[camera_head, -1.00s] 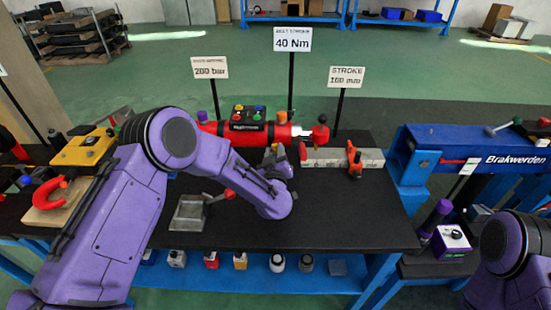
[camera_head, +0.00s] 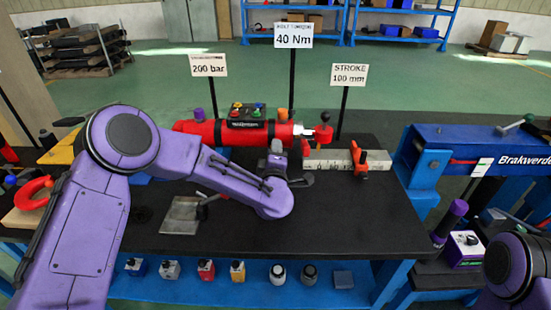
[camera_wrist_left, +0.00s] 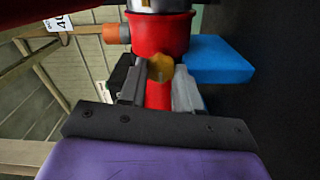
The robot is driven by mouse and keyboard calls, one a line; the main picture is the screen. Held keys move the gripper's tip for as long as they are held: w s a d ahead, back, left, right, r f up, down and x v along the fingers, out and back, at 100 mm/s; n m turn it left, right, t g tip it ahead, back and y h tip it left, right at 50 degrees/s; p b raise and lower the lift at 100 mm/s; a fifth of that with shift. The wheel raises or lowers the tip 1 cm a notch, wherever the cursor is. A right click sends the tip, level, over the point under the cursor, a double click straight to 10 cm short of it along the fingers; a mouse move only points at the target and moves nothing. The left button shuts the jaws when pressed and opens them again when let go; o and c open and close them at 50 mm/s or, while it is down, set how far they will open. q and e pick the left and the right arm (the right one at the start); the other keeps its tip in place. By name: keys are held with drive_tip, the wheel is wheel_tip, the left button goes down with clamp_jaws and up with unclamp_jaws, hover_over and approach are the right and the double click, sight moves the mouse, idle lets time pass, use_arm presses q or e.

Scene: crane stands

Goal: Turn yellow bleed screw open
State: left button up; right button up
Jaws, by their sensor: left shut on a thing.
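The red hydraulic cylinder (camera_head: 220,133) lies along the back of the black bench. My left gripper (camera_head: 279,146) is at the front side of the cylinder, near its right end. In the left wrist view the yellow bleed screw (camera_wrist_left: 160,68) sits against the red cylinder body (camera_wrist_left: 162,34). My left gripper (camera_wrist_left: 160,88) has its two fingers on either side of the screw and is shut on it. The screw is hidden behind my gripper in the head view. My right gripper is out of view; only part of my right arm shows at the lower right.
A blue block (camera_wrist_left: 218,60) is close beside the left fingers. A grey tray (camera_head: 181,214) lies on the bench (camera_head: 330,220) below my forearm. Signs (camera_head: 294,36) stand behind the cylinder. A blue press (camera_head: 480,140) stands right. The bench's front right is clear.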

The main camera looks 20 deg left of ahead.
use_arm(q)
drive_tip(key=shift+f+n+b, duration=0.1)
drive_tip(key=shift+n+b, duration=0.6)
drive_tip(key=shift+n, duration=0.4)
drive_tip(key=o, duration=1.1)
drive_tip(key=shift+c, duration=0.2)
drive_tip(key=b+v, duration=0.2)
drive_tip(key=v, duration=0.8)
drive_tip(key=shift+s, duration=0.3)
